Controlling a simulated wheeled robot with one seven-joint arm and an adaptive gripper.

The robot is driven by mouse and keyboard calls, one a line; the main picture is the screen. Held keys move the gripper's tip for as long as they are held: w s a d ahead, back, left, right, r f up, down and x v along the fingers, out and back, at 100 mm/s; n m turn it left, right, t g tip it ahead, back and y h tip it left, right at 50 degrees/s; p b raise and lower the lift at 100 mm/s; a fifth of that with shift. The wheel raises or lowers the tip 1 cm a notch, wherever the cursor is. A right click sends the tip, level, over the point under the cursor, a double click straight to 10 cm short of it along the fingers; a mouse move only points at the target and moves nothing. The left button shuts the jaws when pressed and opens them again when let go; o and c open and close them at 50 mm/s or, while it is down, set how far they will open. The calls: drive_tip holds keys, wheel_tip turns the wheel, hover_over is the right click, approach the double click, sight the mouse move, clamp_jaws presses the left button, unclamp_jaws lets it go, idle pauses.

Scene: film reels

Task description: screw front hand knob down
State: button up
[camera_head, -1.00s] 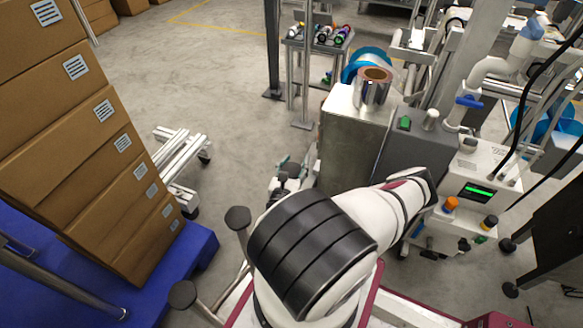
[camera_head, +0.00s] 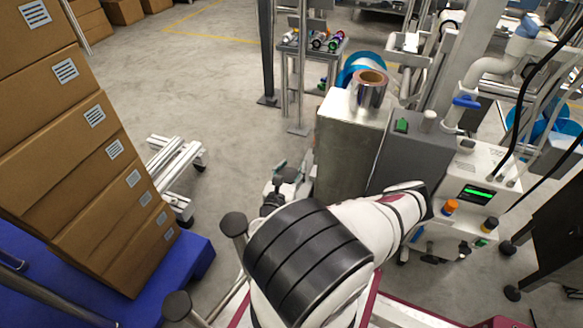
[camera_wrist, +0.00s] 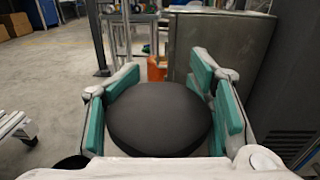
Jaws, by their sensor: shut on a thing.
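A black round hand knob (camera_wrist: 159,118) fills the middle of the wrist view, seen from above as a smooth, thick disc. My gripper (camera_wrist: 160,105) has its teal-padded fingers on the left and right sides of the knob and is shut on it. The knob's underside and any thread are hidden. In the head view my white arm reaches forward, and the gripper (camera_head: 287,178) shows small beside the grey metal cabinet (camera_head: 345,155); the knob is hard to make out there.
A foil-like roll (camera_head: 369,92) stands on the cabinet. A panel with a green display (camera_head: 478,192) is at the right. Two black-capped posts (camera_head: 233,224) rise near my arm. Stacked cartons (camera_head: 95,170) on a blue pallet (camera_head: 165,285) stand left. Open floor lies between.

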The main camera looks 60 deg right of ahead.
drive_tip(key=o, duration=1)
drive_tip(key=shift+w+a+r, duration=0.15)
drive_tip(key=shift+r, duration=0.05)
drive_tip(key=shift+f, duration=0.1)
drive_tip(key=shift+r+n+t+p, duration=0.2)
drive_tip(key=shift+n+t+p, duration=0.3)
drive_tip(key=shift+p, duration=0.65)
drive_tip(key=shift+t+p, duration=0.5)
drive_tip(key=shift+p, duration=0.4)
